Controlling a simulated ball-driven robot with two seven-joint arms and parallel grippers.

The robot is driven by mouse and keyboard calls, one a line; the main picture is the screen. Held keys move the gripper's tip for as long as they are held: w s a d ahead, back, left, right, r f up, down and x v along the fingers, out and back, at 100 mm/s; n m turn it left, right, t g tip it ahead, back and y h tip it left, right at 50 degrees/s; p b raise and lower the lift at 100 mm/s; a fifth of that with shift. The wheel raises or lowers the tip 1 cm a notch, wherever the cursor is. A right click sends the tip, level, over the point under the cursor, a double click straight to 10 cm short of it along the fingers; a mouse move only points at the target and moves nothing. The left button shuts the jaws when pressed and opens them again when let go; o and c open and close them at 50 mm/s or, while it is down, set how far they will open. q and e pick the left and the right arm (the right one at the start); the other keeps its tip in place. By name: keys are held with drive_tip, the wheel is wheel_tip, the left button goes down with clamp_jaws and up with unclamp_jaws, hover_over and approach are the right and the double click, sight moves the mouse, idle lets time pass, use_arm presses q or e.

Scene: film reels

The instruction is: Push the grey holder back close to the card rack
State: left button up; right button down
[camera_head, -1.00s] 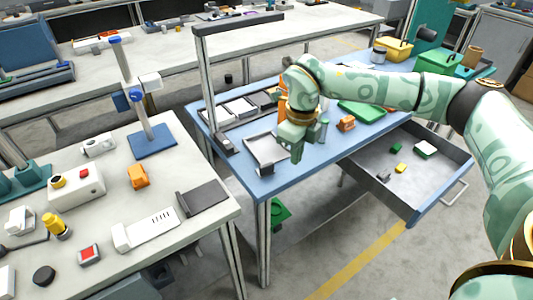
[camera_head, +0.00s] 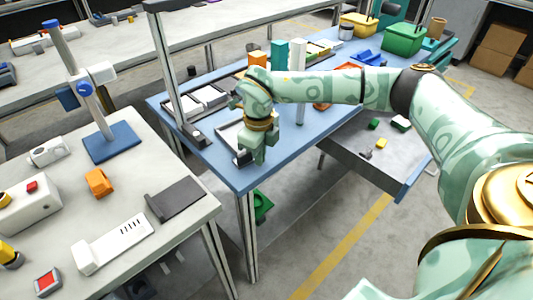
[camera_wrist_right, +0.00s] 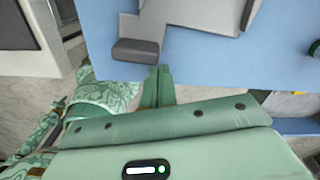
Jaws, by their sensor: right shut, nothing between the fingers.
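The grey holder (camera_head: 229,136) is a shallow light grey piece on the blue table, with a dark grey block (camera_head: 243,157) at its front end. The wrist view shows its light plate (camera_wrist_right: 195,16) and dark block (camera_wrist_right: 136,52). The card rack, seemingly the dark rack with white cards (camera_head: 207,98), lies farther back, with a gap between them. My right gripper (camera_head: 259,158) points down at the holder's front end, right of the block. Its closed, empty fingers (camera_wrist_right: 158,70) are close to the block; I cannot tell whether they touch. My left gripper is out of view.
A post (camera_head: 177,75) stands left of the holder. An open drawer (camera_head: 345,148) with small objects juts out at the table's front right. Green (camera_head: 404,39) and yellow (camera_head: 358,25) bins stand at the back. A white workbench (camera_head: 140,185) lies left across a gap.

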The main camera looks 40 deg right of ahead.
sight(233, 154)
drive_tip(key=shift+w+a, duration=0.15)
drive_tip(key=shift+w, duration=0.15)
drive_tip(key=shift+w+r, duration=0.1)
drive_tip(key=w+a, duration=0.1)
drive_tip(key=w, duration=0.1)
drive_tip(key=w+a, duration=0.1)
drive_tip(key=w, duration=0.1)
drive_tip(key=w+a, duration=0.1)
drive_tip(key=w, duration=0.2)
drive_tip(key=shift+w, duration=0.4)
